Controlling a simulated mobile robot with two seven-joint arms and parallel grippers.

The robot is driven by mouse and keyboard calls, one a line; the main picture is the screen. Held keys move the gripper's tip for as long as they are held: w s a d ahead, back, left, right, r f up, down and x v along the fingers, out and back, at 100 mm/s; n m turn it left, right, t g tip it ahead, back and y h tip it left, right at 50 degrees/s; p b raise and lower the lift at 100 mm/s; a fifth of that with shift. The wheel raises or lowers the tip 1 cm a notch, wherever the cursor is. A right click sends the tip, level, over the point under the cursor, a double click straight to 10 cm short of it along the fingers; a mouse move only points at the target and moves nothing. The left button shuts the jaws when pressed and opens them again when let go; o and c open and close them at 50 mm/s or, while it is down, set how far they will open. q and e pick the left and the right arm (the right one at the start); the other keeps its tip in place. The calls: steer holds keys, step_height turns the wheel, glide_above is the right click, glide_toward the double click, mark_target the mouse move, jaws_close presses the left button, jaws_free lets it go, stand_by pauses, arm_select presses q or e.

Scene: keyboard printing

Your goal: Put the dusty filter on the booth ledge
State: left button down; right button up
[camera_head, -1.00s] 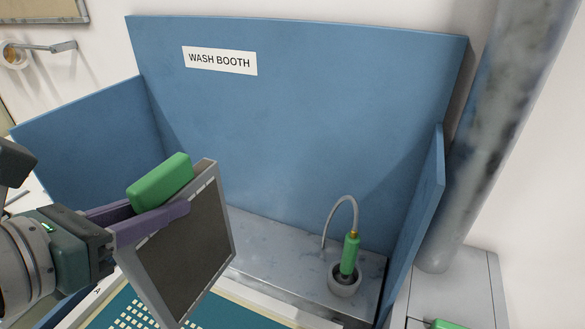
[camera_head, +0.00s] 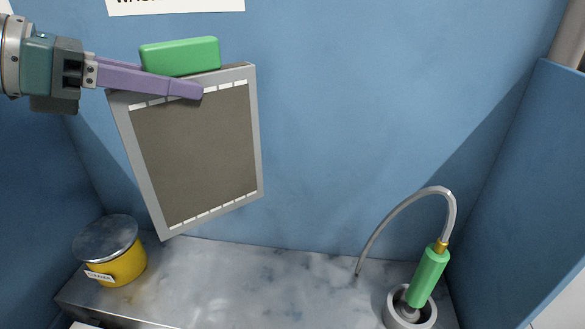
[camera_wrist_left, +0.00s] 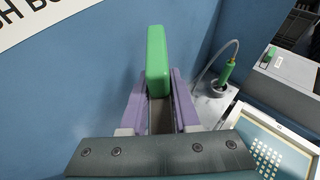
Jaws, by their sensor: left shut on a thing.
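The dusty filter (camera_head: 196,150) is a grey-framed panel with a brown-grey mesh and a green handle block (camera_head: 180,56) on top. My left gripper (camera_head: 195,90) has purple fingers shut on it near its top edge. The filter hangs slightly tilted in front of the blue booth back wall, its lower corner close to the booth ledge (camera_head: 270,275); I cannot tell whether they touch. In the left wrist view the green handle (camera_wrist_left: 157,62) stands between the two fingers. The ledge is grey, stained metal. My right gripper is not in view.
A yellow tub with a grey lid (camera_head: 108,248) stands on the ledge at the left. A green-handled sprayer (camera_head: 428,275) with a curved hose sits in a round holder at the right. The ledge between them is clear. A framed screen (camera_wrist_left: 270,150) shows at lower right in the wrist view.

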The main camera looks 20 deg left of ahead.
arm_select(q)
glide_above(202, 219)
steer(key=f, duration=1.3)
steer(key=shift+w+a+f, duration=0.25)
steer(key=shift+w+a, duration=0.05)
steer(key=shift+w, duration=0.05)
steer(key=shift+f+b, duration=0.55)
steer(key=shift+f, duration=1.65)
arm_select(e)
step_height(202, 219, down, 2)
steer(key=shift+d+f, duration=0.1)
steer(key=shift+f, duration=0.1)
arm_select(q)
steer(key=shift+f, duration=0.15)
steer(key=c, duration=0.6)
jaws_free()
steer(key=shift+c, duration=0.2)
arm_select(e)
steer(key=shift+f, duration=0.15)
